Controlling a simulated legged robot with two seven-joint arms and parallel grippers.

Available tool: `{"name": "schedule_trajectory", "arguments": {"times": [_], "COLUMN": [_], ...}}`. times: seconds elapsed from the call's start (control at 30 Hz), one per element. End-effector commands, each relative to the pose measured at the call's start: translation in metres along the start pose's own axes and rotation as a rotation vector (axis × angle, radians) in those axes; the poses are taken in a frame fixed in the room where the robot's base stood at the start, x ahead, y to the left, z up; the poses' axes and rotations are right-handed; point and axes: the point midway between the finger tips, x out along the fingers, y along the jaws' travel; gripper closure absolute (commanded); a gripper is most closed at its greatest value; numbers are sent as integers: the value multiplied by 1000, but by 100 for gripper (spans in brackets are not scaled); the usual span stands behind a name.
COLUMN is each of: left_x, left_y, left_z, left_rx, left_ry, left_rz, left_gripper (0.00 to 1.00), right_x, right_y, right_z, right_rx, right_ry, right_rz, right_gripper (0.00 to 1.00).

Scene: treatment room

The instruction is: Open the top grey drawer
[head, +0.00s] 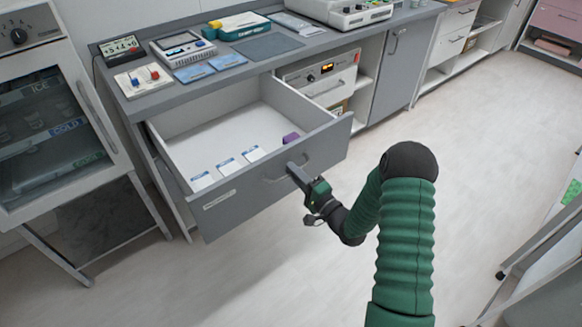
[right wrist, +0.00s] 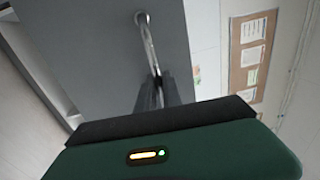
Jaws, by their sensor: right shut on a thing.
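The top grey drawer (head: 225,203) is pulled well out of the counter in the head view, and its white inside shows. Several small white and blue packets and a purple item (head: 291,138) lie in it. My right gripper (head: 297,174) is at the drawer's front and is shut on the bar handle (head: 275,180). In the right wrist view the metal handle (right wrist: 148,42) runs down between the fingers (right wrist: 152,92) against the grey drawer front. My left gripper is in neither view.
A glass-door cabinet (head: 50,110) stands at left. A cart (head: 545,265) stands at right. The floor (head: 270,270) before the drawer is clear.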

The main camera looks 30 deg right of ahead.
Motion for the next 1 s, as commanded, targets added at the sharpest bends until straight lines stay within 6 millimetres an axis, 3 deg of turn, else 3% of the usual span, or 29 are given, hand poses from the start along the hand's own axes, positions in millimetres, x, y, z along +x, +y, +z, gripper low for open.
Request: {"name": "schedule_trajectory", "arguments": {"times": [0.5, 0.53, 0.67, 1.0], "left_x": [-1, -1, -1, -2], "left_y": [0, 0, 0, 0], "left_z": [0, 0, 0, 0], "left_rx": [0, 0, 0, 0], "left_ry": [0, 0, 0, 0], "left_rz": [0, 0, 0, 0], "left_gripper": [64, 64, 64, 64], "right_x": [-5, -5, -4, -7], "right_y": [2, 2, 2, 0], "right_z": [-2, -2, -2, 0], "right_rx": [0, 0, 0, -1], "right_ry": [6, 6, 4, 2], "right_rz": [7, 7, 5, 2], "right_gripper": [100, 86, 69, 68]}}
